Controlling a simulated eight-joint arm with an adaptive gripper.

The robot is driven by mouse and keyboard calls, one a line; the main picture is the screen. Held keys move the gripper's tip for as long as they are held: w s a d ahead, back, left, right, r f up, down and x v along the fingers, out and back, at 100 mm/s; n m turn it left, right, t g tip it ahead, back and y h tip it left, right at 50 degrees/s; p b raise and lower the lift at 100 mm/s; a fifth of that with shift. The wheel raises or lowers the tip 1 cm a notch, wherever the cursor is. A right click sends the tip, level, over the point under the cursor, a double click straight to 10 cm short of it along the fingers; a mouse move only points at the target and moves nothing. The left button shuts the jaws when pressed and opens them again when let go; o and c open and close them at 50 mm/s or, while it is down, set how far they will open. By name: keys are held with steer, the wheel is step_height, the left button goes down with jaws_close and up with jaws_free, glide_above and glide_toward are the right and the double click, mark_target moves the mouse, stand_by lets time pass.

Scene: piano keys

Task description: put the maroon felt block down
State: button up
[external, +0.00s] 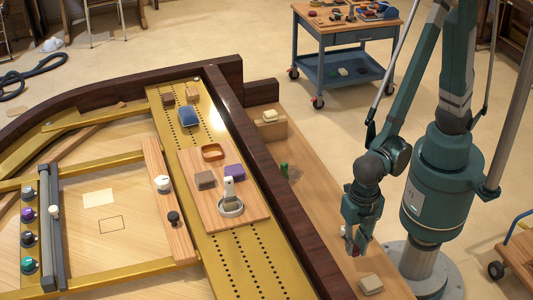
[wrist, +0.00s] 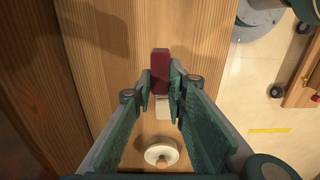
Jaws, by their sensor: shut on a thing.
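The maroon felt block (wrist: 159,72) is between the fingertips of my gripper (wrist: 160,88) in the wrist view, standing out past them. My gripper is shut on it. In the external view my gripper (external: 355,246) points down over the wooden ledge at the lower right, and only a little red shows between its fingers. The wooden ledge (wrist: 115,75) lies beneath in the wrist view. I cannot tell the exact gap between block and ledge.
A green piece (external: 284,169) and a wooden block with a pale top (external: 270,130) are farther back. A dark wooden rim (external: 265,190) borders the ledge. A wooden board (external: 200,160) holds several small items.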

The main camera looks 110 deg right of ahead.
mark_target(352, 269)
steer(key=shift+f+b, duration=0.35)
steer(key=shift+f, duration=1.25)
steer(key=shift+f+b, duration=0.6)
steer(key=shift+f, duration=1.25)
steer(key=shift+f, duration=0.25)
steer(key=o, duration=0.7)
steer(key=shift+r, duration=0.1)
steer(key=shift+r, duration=0.1)
steer(key=shift+r+p, duration=1.6)
steer(key=shift+r, duration=4.45)
